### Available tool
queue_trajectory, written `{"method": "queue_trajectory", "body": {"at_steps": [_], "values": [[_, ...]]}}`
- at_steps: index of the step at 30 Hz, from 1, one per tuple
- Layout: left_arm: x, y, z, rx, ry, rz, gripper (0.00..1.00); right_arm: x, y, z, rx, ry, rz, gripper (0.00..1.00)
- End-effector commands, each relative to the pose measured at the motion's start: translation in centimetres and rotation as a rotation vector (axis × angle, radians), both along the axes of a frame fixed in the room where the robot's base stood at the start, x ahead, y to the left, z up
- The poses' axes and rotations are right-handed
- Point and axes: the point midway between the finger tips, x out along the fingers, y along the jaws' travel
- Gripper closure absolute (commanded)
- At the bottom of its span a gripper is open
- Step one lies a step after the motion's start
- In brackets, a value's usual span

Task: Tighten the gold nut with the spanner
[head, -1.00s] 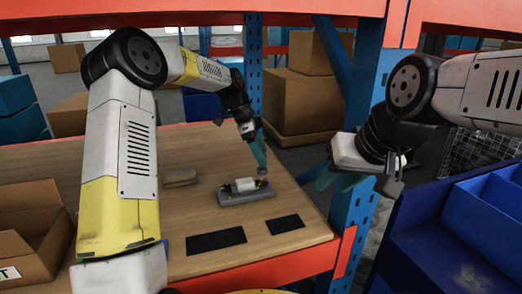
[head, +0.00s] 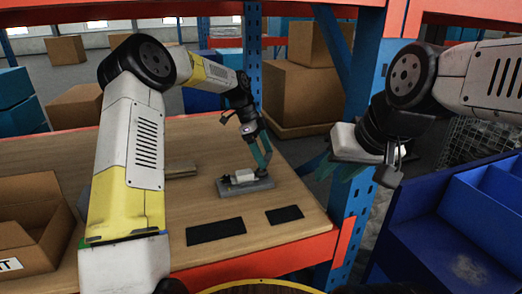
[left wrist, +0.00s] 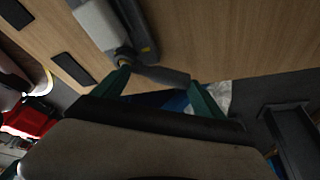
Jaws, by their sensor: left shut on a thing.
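My left gripper (head: 261,162) is at the right end of a grey fixture (head: 262,185) that carries a white cylinder (head: 243,175). In the left wrist view, its two teal fingers stand either side of a short grey bar, the spanner (left wrist: 166,75), and are shut on it. The spanner's far end meets the end of the fixture at a small brownish-gold part, likely the gold nut (left wrist: 124,57). I cannot tell how far its jaw is around the nut. My right gripper (head: 345,170) hangs empty right of the table; its finger gap is unclear.
Two black plates (head: 215,231) (head: 285,214) lie on the wooden table in front of the fixture. A blue rack post (head: 350,220) stands at the right, beside blue bins (head: 470,220).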

Motion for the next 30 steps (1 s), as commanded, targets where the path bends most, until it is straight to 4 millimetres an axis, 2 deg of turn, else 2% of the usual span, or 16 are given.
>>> {"method": "queue_trajectory", "body": {"at_steps": [15,30], "values": [[-1.0,-2.5,-0.1,-0.002,0.001,-0.454,0.79,0.0,0.0,0.0,0.0,0.0,0.0,0.64],[-2.8,-4.1,-0.1,-0.001,0.001,-0.878,0.79,0.0,0.0,0.0,0.0,0.0,0.0,0.64]]}}
